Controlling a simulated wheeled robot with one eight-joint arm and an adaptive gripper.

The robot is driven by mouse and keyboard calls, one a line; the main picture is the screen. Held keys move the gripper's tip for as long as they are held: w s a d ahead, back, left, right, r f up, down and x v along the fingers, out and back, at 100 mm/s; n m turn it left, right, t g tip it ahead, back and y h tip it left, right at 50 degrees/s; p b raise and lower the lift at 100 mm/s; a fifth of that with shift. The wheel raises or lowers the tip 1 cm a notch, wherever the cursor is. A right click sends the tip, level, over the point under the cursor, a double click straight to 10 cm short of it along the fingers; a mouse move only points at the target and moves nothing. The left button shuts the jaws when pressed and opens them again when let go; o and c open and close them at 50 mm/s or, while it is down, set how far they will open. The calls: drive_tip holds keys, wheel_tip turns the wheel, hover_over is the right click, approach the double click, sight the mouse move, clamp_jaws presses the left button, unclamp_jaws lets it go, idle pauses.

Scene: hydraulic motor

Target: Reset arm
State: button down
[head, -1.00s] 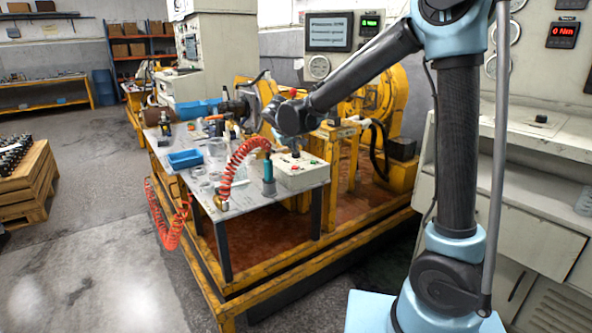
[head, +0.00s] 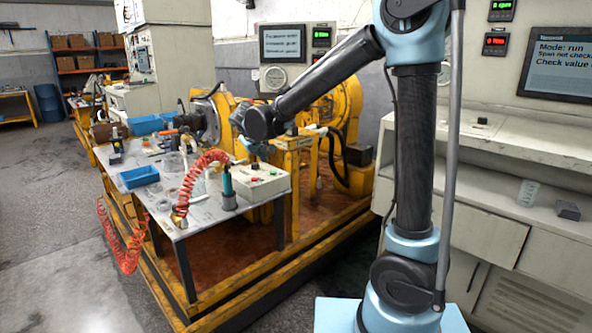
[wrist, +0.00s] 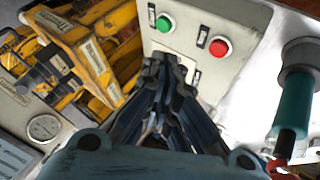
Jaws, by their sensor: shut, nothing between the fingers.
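My arm reaches from the right of the head view to above the metal workbench (head: 160,206). My gripper (wrist: 165,62) points down in the wrist view, its dark fingers shut together and holding nothing. Its fingertips show against the light control box (wrist: 195,45), just below the green button (wrist: 164,22) and the red button (wrist: 219,47). I cannot tell if they touch the box. In the head view the control box (head: 262,186) stands on the bench below my arm's end; the fingers are hard to make out there.
A teal tool (wrist: 293,100) stands right of my gripper in the wrist view, with a red coiled hose (head: 192,178) beside it in the head view. A blue tray (head: 139,177) lies on the bench. A yellow machine frame stands behind. A console (head: 497,200) is at right.

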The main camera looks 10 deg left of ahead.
drive_tip(key=s+d+f+m+g+h, duration=0.1)
drive_tip(key=s+d, duration=0.2)
drive_tip(key=d, duration=0.7)
drive_tip(key=s+d+m+g, duration=0.15)
drive_tip(key=s+d, duration=0.25)
drive_tip(key=d, duration=0.7)
drive_tip(key=s+d+f+m+g+h, duration=0.1)
drive_tip(key=s+d+m, duration=0.15)
drive_tip(key=d, duration=0.75)
drive_tip(key=s+d+f+m+g, duration=0.1)
drive_tip(key=s+d+f, duration=0.2)
drive_tip(key=s, duration=0.4)
drive_tip(key=s+d+f+m+g+y, duration=0.1)
drive_tip(key=s+d+f, duration=0.3)
drive_tip(key=s, duration=0.3)
drive_tip(key=s+d+f+m+g+y, duration=0.1)
drive_tip(key=s+d+f, duration=0.2)
drive_tip(key=s, duration=0.4)
drive_tip(key=shift+s+d+f, duration=0.35)
drive_tip(key=shift+s+d, duration=0.05)
drive_tip(key=shift+d, duration=0.4)
drive_tip(key=shift+w+f, duration=0.2)
drive_tip(key=shift+w, duration=0.3)
